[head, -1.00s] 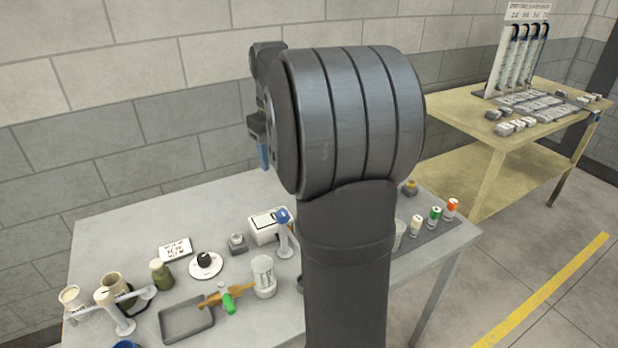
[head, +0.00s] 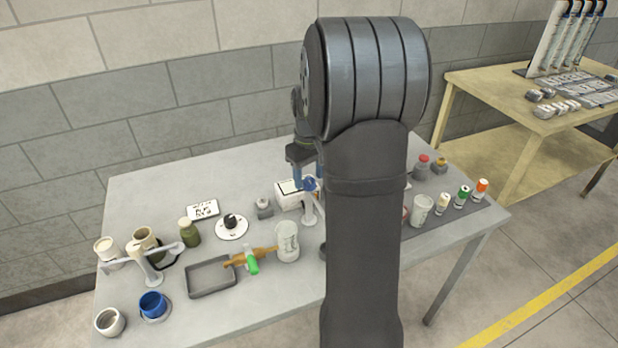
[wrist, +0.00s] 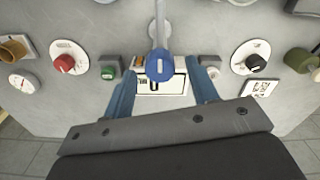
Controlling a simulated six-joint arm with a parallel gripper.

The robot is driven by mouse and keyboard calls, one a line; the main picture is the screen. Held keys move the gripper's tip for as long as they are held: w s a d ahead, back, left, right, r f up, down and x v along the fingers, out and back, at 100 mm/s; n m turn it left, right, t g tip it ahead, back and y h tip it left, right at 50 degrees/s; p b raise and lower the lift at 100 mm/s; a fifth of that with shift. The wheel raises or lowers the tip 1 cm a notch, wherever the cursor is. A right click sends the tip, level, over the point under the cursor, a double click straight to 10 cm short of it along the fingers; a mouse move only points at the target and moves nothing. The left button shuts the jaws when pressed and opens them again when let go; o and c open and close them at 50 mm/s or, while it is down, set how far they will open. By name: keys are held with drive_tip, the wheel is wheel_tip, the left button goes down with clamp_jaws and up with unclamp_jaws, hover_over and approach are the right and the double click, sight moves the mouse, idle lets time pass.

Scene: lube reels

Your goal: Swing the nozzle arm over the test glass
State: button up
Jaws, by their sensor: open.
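A white post with a blue cap (head: 309,185) stands near the table's back middle. I take it to be the nozzle arm's stand. In the wrist view the blue cap (wrist: 160,66) lies between my blue fingers, with a pale bar running up from it. My gripper (wrist: 166,78) is open. In the head view my gripper (head: 307,177) is just above and behind the cap; contact cannot be told. A clear marked glass (head: 287,241) stands just left of the post. A second glass (head: 420,211) stands farther right. My arm hides part of the table between them.
A black knob on a white dial (head: 231,222) is behind the tray. Small capped bottles (head: 463,196) stand at right.

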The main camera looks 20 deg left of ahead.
drive_tip(key=shift+f, duration=0.6)
clamp_jaws()
drive_tip(key=shift+m, duration=0.3)
drive_tip(key=m, duration=0.4)
drive_tip(key=shift+m, duration=2.4)
